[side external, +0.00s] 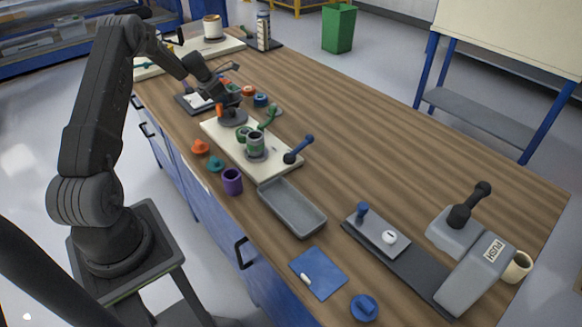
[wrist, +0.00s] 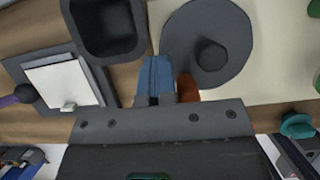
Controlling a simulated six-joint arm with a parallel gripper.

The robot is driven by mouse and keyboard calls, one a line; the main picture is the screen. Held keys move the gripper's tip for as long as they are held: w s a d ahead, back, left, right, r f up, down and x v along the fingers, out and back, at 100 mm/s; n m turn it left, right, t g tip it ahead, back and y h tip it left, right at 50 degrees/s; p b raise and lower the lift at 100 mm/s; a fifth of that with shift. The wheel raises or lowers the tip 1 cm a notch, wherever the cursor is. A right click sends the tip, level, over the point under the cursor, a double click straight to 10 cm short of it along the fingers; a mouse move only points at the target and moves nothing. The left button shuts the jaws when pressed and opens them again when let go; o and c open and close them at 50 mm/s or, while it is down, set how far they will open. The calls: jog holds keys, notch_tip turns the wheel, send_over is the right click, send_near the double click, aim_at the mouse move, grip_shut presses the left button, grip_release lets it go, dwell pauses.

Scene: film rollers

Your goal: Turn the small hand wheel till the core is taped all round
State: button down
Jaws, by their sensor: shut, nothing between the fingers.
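A cream board (side external: 287,168) carries a dark grey disc (side external: 236,119) at its far end. In the wrist view the disc (wrist: 180,50) has a raised knob (wrist: 210,55). My gripper (side external: 219,110) is low beside the disc; in the wrist view its blue and orange fingers (wrist: 172,82) are together and hold nothing. Contact with the disc is unclear. A green and grey upright cylinder (side external: 256,145), a green ring-like piece (side external: 243,132) and a green crank-like part (side external: 268,118) stand on the board. I cannot tell which part is the hand wheel, or how far any tape reaches.
A dark blue lever (side external: 298,151) is at the board's right edge. Orange (side external: 200,147) and teal (side external: 215,164) pieces and a purple cup (side external: 232,181) stand in front. A grey tray (side external: 292,207) lies nearby. In the wrist view a black bin (wrist: 105,45) and white pad (wrist: 62,84) are left.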

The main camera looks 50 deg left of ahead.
jog(key=shift+s+d, duration=0.1)
jog(key=shift+s+d, duration=0.35)
jog(key=shift+s, duration=0.5)
jog(key=shift+s+d, duration=0.35)
jog(key=shift+s, duration=0.1)
jog(key=shift+s+d, duration=0.1)
jog(key=shift+d, duration=0.05)
jog(key=shift+s+d, duration=0.25)
jog(key=shift+d, duration=0.1)
